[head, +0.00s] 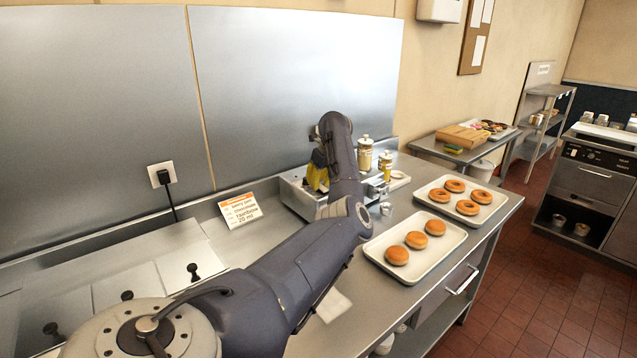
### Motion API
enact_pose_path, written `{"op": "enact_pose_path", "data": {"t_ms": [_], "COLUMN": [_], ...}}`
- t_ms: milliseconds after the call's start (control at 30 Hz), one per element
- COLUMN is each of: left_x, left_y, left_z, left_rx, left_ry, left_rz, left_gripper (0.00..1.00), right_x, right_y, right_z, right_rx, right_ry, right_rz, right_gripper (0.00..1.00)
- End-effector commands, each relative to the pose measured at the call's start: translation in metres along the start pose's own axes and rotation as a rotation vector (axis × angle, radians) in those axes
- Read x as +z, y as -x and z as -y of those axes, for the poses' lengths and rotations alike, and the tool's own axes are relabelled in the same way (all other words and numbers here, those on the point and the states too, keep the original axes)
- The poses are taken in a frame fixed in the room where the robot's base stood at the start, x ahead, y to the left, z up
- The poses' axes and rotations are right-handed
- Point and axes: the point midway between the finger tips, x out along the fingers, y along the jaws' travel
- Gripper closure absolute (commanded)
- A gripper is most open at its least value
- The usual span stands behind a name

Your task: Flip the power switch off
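A metal machine (297,193), which looks like the glaze waterfall, stands on the steel counter against the back panel. My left arm crosses in front of it and covers much of it. No power switch can be made out; that part of the machine may be behind my arm. A yellow and black part (317,172) shows at the machine, left of my forearm. My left gripper is at the far end of this arm, by the machine, and its fingers cannot be made out. My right gripper is not in view.
A wall socket (161,174) holds a black plug with a cable. A printed card (240,210) stands left of the machine. Jars (365,155) stand behind it.

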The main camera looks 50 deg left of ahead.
Motion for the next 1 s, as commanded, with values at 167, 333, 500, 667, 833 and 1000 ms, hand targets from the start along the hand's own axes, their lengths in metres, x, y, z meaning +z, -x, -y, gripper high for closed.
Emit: {"op": "enact_pose_path", "data": {"t_ms": [167,333,500,667,833,1000], "left_x": [-0.001,0.000,0.000,0.000,-0.001,0.000], "left_y": [-0.001,0.000,0.003,0.020,0.051,0.080], "left_z": [0.000,0.000,0.001,0.001,0.002,0.001], "left_rx": [0.001,0.000,-0.001,-0.002,-0.004,-0.003], "left_ry": [-0.002,-0.001,-0.001,0.000,0.000,0.000], "left_rz": [-0.001,0.000,0.001,0.001,0.000,0.000], "left_gripper": [0.59,0.56,0.56,0.56,0.56,0.56], "right_x": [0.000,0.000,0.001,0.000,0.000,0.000], "right_y": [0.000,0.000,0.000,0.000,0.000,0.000], "right_z": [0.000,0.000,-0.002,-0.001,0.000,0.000], "right_rx": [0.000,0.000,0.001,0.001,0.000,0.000], "right_ry": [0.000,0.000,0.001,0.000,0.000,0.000], "right_rz": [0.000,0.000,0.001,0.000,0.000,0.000], "right_gripper": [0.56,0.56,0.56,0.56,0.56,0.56]}}
